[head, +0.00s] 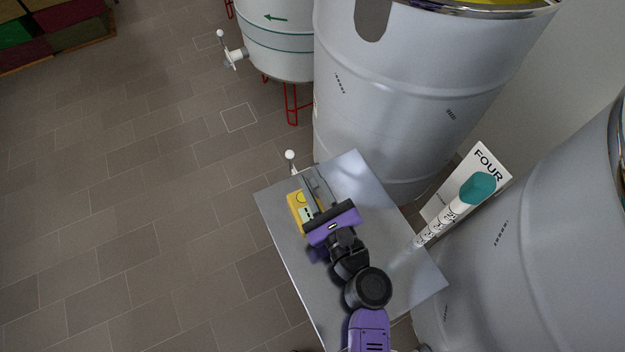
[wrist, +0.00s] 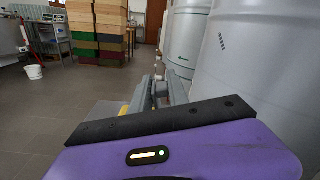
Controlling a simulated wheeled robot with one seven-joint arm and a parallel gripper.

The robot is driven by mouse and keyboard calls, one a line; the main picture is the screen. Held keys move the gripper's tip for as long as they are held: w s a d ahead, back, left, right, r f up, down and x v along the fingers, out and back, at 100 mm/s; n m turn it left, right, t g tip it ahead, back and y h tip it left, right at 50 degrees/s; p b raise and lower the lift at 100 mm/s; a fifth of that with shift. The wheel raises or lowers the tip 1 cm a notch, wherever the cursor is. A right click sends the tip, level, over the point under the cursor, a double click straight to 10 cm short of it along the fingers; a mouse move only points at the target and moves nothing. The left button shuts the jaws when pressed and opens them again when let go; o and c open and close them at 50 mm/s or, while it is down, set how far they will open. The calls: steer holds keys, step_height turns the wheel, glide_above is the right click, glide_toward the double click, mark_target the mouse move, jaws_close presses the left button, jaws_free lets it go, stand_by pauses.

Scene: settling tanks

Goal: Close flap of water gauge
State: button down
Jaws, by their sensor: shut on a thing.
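The water gauge (head: 296,208) is a small yellow device with a pale face, lying on the grey metal table. My gripper (head: 315,180) is low over the table, right beside the gauge on its right side in the head view. In the wrist view the grey fingers (wrist: 161,92) are close together, with a bit of the yellow gauge (wrist: 123,110) showing at their left. The fingers are shut on part of the gauge, but my gripper's body hides which part. I cannot make out the flap or its angle.
The grey table (head: 283,250) has free room right of my gripper. Large pale tanks (head: 405,100) stand behind and at the right. A sign reading FOUR (head: 489,165) and a teal-capped white tube (head: 479,187) stand at the table's right. Open tiled floor (head: 130,190) lies left.

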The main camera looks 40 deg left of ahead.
mark_target(298, 199)
steer(key=n+b, duration=0.1)
steer(key=s+n+b, duration=0.1)
steer(key=n+b, duration=0.1)
steer(key=s+a+f+n+b, duration=0.1)
steer(key=n+b, duration=0.1)
steer(key=shift+s+a+f+n+b, duration=0.2)
steer(key=shift+s+n+b, duration=0.1)
steer(key=shift+n+b, duration=0.65)
steer(key=shift+s+a+f+n+b, duration=0.15)
steer(key=shift+s+n+b, duration=0.15)
steer(key=shift+n+b, duration=0.65)
steer(key=shift+d+n, duration=0.1)
steer(key=shift+n, duration=0.2)
steer(key=c, duration=1.4)
jaws_free()
steer(key=shift+o, duration=0.2)
steer(key=shift+s+f, duration=0.1)
steer(key=shift+f, duration=0.05)
steer(key=shift+p, duration=0.35)
